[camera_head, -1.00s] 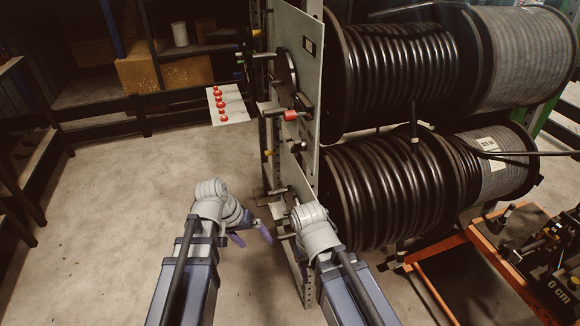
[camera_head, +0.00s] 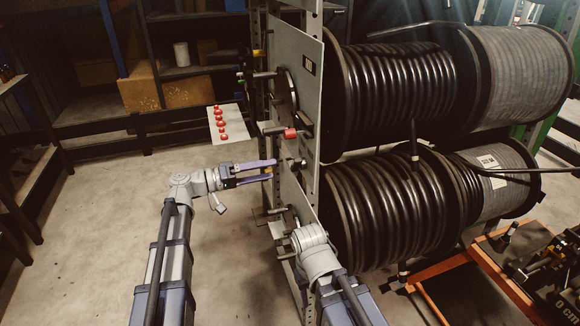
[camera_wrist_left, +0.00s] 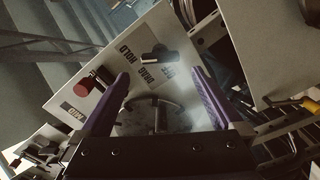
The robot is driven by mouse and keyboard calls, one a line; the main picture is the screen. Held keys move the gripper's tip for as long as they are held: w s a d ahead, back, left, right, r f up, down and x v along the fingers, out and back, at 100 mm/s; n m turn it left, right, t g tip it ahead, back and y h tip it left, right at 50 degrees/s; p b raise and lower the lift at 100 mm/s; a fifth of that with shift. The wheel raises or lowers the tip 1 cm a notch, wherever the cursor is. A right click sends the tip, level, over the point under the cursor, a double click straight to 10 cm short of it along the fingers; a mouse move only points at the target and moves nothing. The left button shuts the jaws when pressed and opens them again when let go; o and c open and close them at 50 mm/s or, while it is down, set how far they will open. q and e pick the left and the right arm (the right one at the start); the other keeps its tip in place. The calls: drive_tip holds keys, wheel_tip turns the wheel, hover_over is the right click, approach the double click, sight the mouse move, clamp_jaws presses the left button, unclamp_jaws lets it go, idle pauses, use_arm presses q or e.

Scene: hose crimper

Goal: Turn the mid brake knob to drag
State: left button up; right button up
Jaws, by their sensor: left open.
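In the left wrist view, a black bar-shaped knob (camera_wrist_left: 160,55) sits on a pale panel (camera_wrist_left: 122,62) beside printed labels that read HOLD and DRAG upside down. A MID label shows near a red-ended handle (camera_wrist_left: 85,86). My left gripper (camera_head: 274,170) is open and empty. Its purple fingers point right at the rack's panel, below the red-ended handle (camera_head: 290,133) in the head view. The fingers appear apart from the knob. A round dark disc (camera_wrist_left: 135,122) with a post shows between them. The right arm's wrist is in the head view, but its gripper is hidden.
Large hose reels (camera_head: 395,90) stand right of the panel. A light board (camera_head: 226,124) with several red knobs lies behind the left gripper. A cardboard box (camera_head: 190,86) sits on the rear shelf. The floor left of my arm is clear.

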sight(292, 166)
use_arm(q)
drive_tip(key=x, duration=0.7)
drive_tip(key=shift+d, duration=0.25)
drive_tip(key=c, duration=1.2)
drive_tip(key=shift+o, duration=0.2)
drive_tip(key=shift+n, duration=0.4)
drive_tip(key=n, duration=0.4)
drive_tip(key=shift+f+n, duration=0.1)
drive_tip(key=shift+n, duration=0.3)
drive_tip(key=n, duration=0.5)
drive_tip(key=shift+n, duration=0.7)
